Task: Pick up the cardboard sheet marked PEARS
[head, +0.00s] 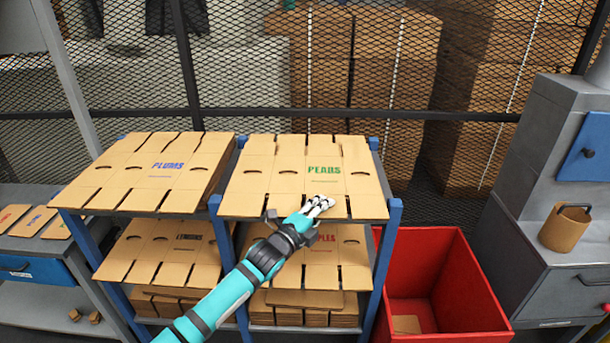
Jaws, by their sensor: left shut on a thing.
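The flat cardboard sheet marked PEARS (262,180) lies on the upper right shelf of the blue-framed rack, its green print facing up. My left gripper (323,204) is at the sheet's front edge, right of its middle, with its fingers shut on the sheet. The gripper's fingers cover a small part of the front edge. The sheet looks flat, and I cannot tell whether it is raised off what lies under it. My right gripper is not in view.
A PLUMS sheet (165,166) lies on the upper left shelf. Sheets with partly hidden print lie on the lower shelves (160,250). A red bin (440,265) stands right of the rack, near a grey machine (540,190). A mesh fence (270,85) runs behind.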

